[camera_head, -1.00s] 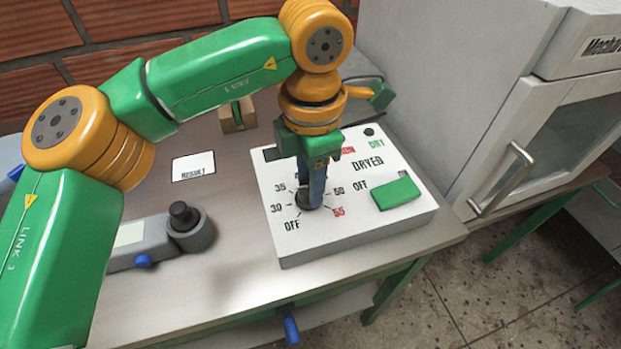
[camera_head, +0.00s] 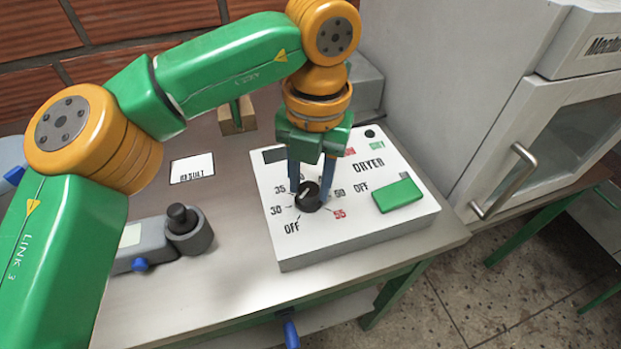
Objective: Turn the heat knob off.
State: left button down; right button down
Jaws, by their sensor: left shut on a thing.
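The black round heat knob (camera_head: 308,198) is on the white dryer panel (camera_head: 350,232), ringed by the marks OFF, 30, 35, 50 and a red 55. My left gripper (camera_head: 308,188) points down at the knob, with one blue finger on its left and one on its right. It is shut on the knob. A light pointer line shows on the knob's top, but its exact heading is hard to tell. The gripper covers some of the marks behind the knob. My right gripper is not in view.
A green switch (camera_head: 398,196) marked OFF is right of the knob on the panel. A grey device with a black knob (camera_head: 183,218) stands to the left. A white RESULT card (camera_head: 193,168) lies behind it. A white cabinet (camera_head: 440,90) stands close on the right.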

aim_at(313, 189)
pick_arm(q)
jog(key=shift+s+f+n, duration=0.1)
jog(key=shift+n, duration=0.8)
jog(key=shift+c, duration=2.3)
grip_release()
jog(key=r+p, duration=0.2)
jog(key=r, duration=0.5)
jog(key=shift+d+r, duration=0.15)
jog(key=shift+d, duration=0.05)
